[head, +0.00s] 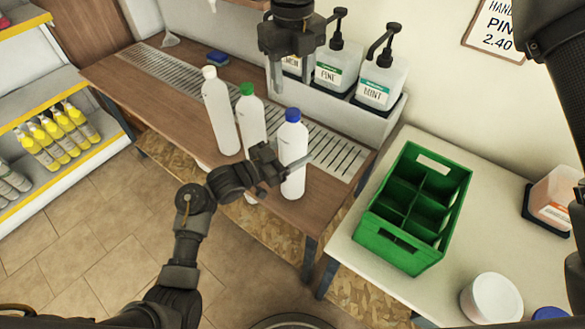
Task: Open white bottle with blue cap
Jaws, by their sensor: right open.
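The white bottle with the blue cap (292,150) stands upright near the front right of the wooden counter, its cap (292,115) on. My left gripper (285,168) is at the bottle's middle from the left, with a finger across its front. Whether it is shut on the bottle is unclear, as the far side is hidden. My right gripper (277,78) is open and empty, pointing down above and behind the bottle, apart from the cap.
A green-capped bottle (252,117) and a white-capped bottle (219,112) stand just left. Pump dispensers (380,83) stand behind on a ledge. A green divided crate (413,207) and a white tub (491,298) are on the right table.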

